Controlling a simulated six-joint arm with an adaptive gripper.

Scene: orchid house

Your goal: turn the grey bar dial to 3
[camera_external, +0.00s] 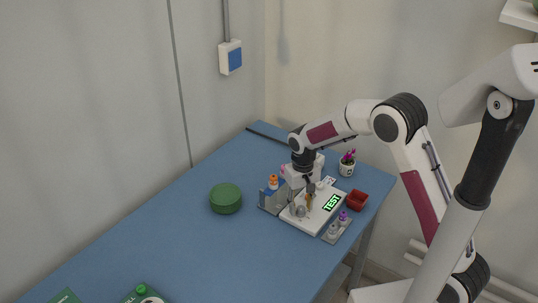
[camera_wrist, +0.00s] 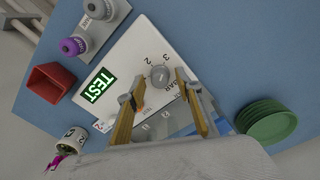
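The grey bar dial (camera_wrist: 160,75) is a round knob on a white panel (camera_wrist: 143,48), with printed numbers including 2 and 3 and the word BAR beside it. It also shows in the external view (camera_external: 300,211), near the panel's front edge. My gripper (camera_wrist: 158,78) points down over the panel, its two tan fingers apart. In the wrist view the dial appears between the fingertips; I cannot tell whether they touch it. In the external view my gripper (camera_external: 309,200) is close to the dial. The dial's exact setting is too small to read.
A green TEST display (camera_wrist: 98,85) is on the panel. Around it are a red box (camera_wrist: 50,80), grey holders with purple-topped (camera_wrist: 73,46) and orange-topped (camera_external: 273,182) items, a potted plant (camera_external: 347,164) and a green round container (camera_external: 225,198). The blue table (camera_external: 150,240) is mostly clear at left.

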